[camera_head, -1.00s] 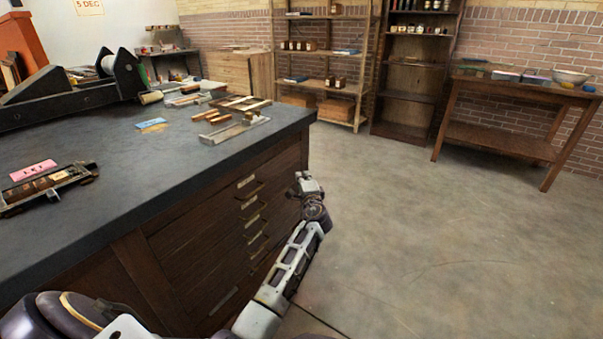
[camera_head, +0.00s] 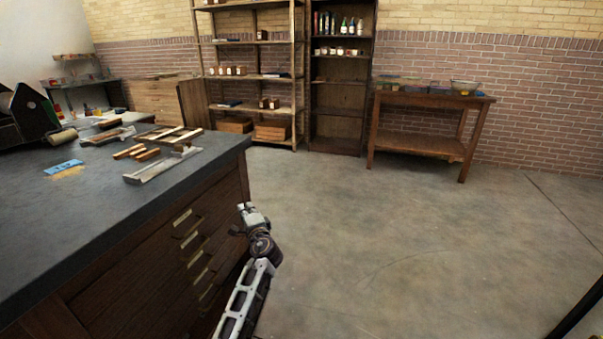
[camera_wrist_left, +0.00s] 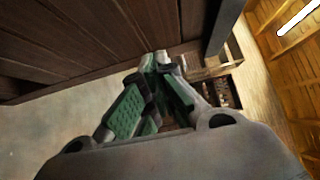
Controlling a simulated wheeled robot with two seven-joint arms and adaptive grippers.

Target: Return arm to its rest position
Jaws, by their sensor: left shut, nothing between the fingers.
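My left arm comes in at the bottom of the head view, and its gripper (camera_head: 246,215) hangs beside the right end of the drawer cabinet, below the worktop's level. In the left wrist view the gripper (camera_wrist_left: 158,62) shows its green-padded fingers meeting at the tips. It is shut with nothing between the fingers. The cabinet's dark wooden side (camera_wrist_left: 80,45) is close by it in the wrist view; whether they touch I cannot tell. My right gripper is in neither view.
The dark worktop (camera_head: 100,215) carries composing sticks (camera_head: 160,163) and a blue card (camera_head: 63,167). Shelves (camera_head: 255,80) and a wooden table (camera_head: 425,98) with a bowl stand along the brick wall. The concrete floor (camera_head: 400,240) is open on the right.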

